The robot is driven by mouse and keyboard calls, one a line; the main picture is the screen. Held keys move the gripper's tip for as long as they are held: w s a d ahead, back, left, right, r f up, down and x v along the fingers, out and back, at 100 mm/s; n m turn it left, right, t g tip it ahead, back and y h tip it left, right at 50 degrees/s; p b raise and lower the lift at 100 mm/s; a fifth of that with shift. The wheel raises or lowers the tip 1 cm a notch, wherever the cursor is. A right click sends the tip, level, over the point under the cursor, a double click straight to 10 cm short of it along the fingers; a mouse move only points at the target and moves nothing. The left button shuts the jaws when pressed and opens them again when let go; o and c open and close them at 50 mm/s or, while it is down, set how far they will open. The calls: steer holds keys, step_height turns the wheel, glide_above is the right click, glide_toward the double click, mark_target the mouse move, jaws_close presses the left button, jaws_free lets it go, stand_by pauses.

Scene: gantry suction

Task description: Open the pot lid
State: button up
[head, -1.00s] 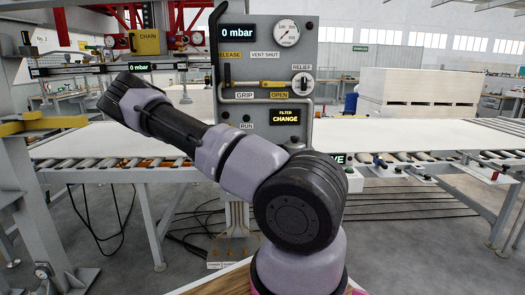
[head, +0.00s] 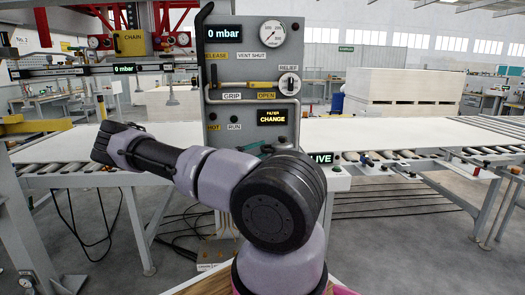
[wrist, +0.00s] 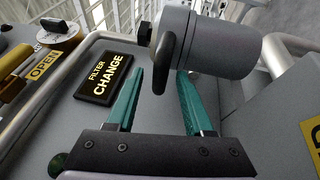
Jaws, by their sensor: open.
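A grey cylindrical pot (wrist: 212,42) shows at the top of the wrist view, mounted beside the panel. A dark oval handle (wrist: 172,45) and a dark bolt sit at its left end; I cannot tell where the lid meets the body. My gripper (wrist: 160,74) has two teal fingers, spread apart and empty. The fingertips point at the dark handle, whose lower end lies between them in the picture; contact is not clear. In the head view, my arm hides most of my gripper and I cannot make out the pot.
The control panel (head: 221,62) stands in front of me, with a FILTER CHANGE display (head: 272,117), a RELIEF knob (head: 290,83) and a yellow-handled valve (head: 258,85). A curved metal rail (wrist: 90,50) runs close to my gripper. Roller tables (head: 400,132) extend to both sides.

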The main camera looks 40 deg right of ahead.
steer(key=shift+s+d+r, duration=0.1)
steer(key=shift+d+r, duration=0.05)
steer(key=shift+d, duration=0.5)
jaws_close()
stand_by(1.0)
